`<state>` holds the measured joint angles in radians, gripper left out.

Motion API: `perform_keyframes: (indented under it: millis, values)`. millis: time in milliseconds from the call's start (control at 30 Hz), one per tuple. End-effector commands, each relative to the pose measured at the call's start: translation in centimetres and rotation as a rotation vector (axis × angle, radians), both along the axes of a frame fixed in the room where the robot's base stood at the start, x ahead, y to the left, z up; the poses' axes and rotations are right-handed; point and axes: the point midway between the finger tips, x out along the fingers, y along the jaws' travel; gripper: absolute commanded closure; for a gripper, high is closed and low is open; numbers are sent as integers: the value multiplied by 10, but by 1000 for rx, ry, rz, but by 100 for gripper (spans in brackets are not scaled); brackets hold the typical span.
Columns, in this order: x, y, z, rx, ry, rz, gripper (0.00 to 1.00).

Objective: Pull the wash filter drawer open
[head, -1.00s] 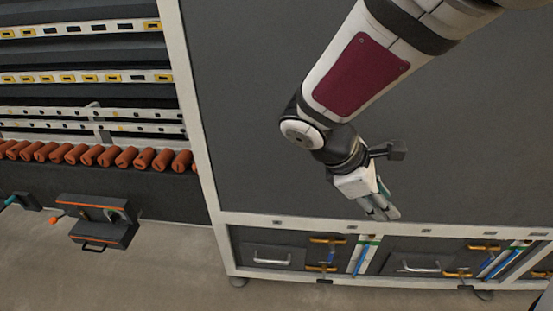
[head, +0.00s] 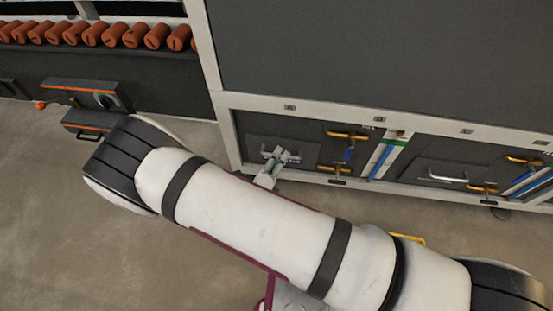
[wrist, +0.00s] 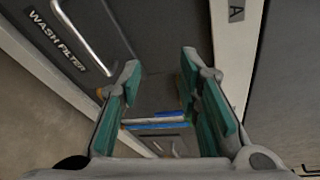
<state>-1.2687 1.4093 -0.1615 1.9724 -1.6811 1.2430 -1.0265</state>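The wash filter drawer shows in the wrist view as a dark panel with a white-on-black "WASH FILTER" label (wrist: 55,40) and a silver bar handle (wrist: 84,36) at the upper left. In the head view it appears to be the left dark drawer front (head: 306,155) low on the machine, shut; its label cannot be read there. My gripper (head: 284,156) is in front of that drawer and hides part of its handle. In the wrist view my gripper (wrist: 161,72) is open with nothing between its fingers. The handle lies to the left of the fingers, apart from them.
A second dark drawer with a silver handle (head: 447,176) is to the right. Yellow-handled valves (head: 347,135) and blue pipes (head: 382,160) stand between them. The concrete floor (head: 60,230) is free.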

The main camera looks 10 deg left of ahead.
Motion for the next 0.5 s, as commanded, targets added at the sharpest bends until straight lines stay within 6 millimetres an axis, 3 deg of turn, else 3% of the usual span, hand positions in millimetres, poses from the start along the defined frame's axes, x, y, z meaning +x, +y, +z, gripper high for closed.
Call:
perform_keyframes:
  millis: [33,200,367,500]
  values:
    - [-7,5,-31,-66,18,73,69]
    - [-25,17,-86,-218,53,252,69]
    - [-31,21,-106,-275,66,320,69]
    - [-21,20,-110,-281,67,325,69]
